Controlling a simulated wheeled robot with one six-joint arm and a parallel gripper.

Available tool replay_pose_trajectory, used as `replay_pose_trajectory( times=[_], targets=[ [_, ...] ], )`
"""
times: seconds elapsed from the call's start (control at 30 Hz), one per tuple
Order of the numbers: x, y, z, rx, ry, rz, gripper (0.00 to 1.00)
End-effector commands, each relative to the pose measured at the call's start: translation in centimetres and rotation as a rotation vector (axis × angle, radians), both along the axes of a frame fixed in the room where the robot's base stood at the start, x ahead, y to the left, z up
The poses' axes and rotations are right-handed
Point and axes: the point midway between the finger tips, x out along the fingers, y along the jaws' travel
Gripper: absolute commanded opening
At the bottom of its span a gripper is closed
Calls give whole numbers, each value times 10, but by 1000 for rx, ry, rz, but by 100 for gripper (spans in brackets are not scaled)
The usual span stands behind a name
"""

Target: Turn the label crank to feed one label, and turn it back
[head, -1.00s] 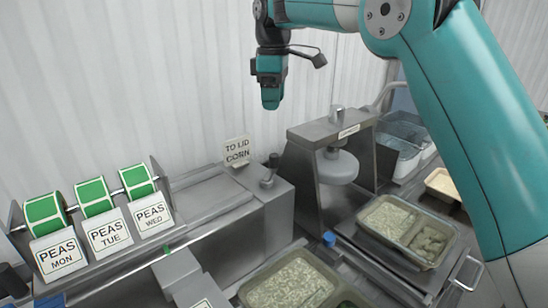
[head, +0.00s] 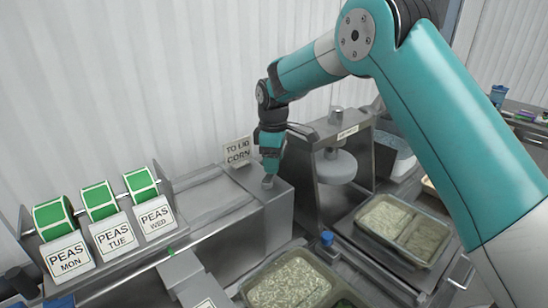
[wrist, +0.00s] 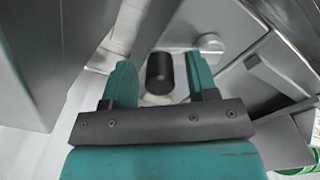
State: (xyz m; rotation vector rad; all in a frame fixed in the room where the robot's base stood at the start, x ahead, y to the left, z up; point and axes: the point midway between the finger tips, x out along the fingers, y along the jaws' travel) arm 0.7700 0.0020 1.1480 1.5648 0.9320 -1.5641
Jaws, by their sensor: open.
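The label crank (head: 268,182) stands on the right end of the grey metal label machine (head: 275,210). Its hub shows in the head view, while my gripper hides the black knob there. In the wrist view the black knob (wrist: 160,72) stands between my two teal fingers, with a gap on each side. A round metal piece (wrist: 210,42), probably the hub, lies just beyond the right finger. My gripper (head: 271,167) points down over the crank, open and not closed on the knob. No fed label can be made out.
Green label rolls (head: 100,201) with PEAS cards stand to the left. A TO LID CORN sign (head: 238,151) stands behind the crank. A metal press (head: 325,170) stands close on the right. Food trays (head: 290,280) lie in front and to the right.

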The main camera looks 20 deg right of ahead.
Motion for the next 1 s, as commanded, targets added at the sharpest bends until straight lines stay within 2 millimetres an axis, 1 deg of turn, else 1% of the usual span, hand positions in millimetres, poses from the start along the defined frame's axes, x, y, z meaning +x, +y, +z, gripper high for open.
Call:
replay_pose_trajectory(
  times=[0.17,0.2,0.27,0.3,0.4,0.73,0.87,1.0],
  targets=[
    [0,0,0,0,0,0,53],
    [0,0,0,0,0,0,48],
    [0,0,0,0,0,0,34],
    [0,0,0,0,0,0,25],
    [0,0,0,0,0,0,3],
    [-1,-2,0,0,0,-36,4],
    [-3,-5,0,0,0,-96,4],
    [-6,-8,0,0,0,-194,4]
  ],
)
